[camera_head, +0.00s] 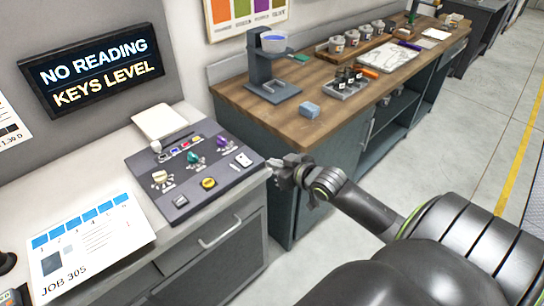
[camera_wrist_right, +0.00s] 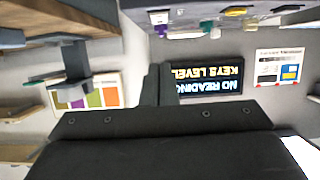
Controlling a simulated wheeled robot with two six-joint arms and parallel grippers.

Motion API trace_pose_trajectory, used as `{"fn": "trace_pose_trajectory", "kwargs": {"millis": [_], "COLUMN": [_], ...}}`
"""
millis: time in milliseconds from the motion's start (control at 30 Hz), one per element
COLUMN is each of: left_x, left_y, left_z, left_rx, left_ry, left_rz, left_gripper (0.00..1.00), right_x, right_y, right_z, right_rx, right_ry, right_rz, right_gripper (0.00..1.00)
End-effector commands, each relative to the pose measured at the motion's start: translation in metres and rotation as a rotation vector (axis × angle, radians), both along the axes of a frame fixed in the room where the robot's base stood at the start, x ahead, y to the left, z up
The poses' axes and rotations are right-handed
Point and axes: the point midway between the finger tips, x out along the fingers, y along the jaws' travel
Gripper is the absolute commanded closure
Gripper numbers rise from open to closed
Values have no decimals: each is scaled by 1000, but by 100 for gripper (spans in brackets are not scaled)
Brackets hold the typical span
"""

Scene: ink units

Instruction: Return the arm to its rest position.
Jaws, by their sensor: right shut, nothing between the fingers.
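My right arm comes in from the lower right of the head view. Its gripper (camera_head: 279,166) is at the right edge of the dark control panel (camera_head: 228,180), close to the panel's corner. I cannot tell whether it touches the panel. In the right wrist view the dark fingers (camera_wrist_right: 158,86) are together with nothing between them. My left arm and gripper are not in view.
A job sheet (camera_head: 92,240) lies on the white counter. A wooden bench (camera_head: 290,118) with a stand, cups and a blue block (camera_head: 309,110) is behind. Open floor (camera_head: 480,130) lies at right.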

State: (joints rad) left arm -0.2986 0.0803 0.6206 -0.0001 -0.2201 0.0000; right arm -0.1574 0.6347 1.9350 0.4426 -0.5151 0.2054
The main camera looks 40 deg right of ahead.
Motion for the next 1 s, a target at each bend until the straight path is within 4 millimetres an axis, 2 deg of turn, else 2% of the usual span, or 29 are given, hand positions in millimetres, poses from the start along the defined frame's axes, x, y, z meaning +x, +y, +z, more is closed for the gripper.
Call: {"fn": "trace_pose_trajectory", "kwargs": {"millis": [433, 500, 567, 667, 767, 800, 867, 900, 967, 1000], "left_x": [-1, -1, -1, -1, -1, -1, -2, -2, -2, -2], "left_y": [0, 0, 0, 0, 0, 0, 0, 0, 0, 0], "left_z": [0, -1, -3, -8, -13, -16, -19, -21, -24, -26], "left_rx": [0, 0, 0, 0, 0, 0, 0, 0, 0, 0], "left_ry": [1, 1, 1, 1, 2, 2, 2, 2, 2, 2], "left_rz": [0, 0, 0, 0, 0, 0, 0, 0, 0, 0], "left_gripper": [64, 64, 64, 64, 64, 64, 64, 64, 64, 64], "right_x": [0, 0, -2, -10, -30, -41, -61, -75, -99, -117], "right_y": [0, -3, -9, -25, -42, -47, -52, -53, -53, -51], "right_z": [-1, -9, -24, -73, -141, -171, -212, -240, -279, -304], "right_rx": [1, 0, -1, -7, -19, -26, -37, -43, -52, -58], "right_ry": [1, 11, 31, 96, 193, 238, 303, 349, 415, 463], "right_rz": [-1, -11, -30, -85, -151, -176, -205, -223, -243, -253], "right_gripper": [100, 100, 100, 100, 100, 100, 100, 100, 100, 100]}}
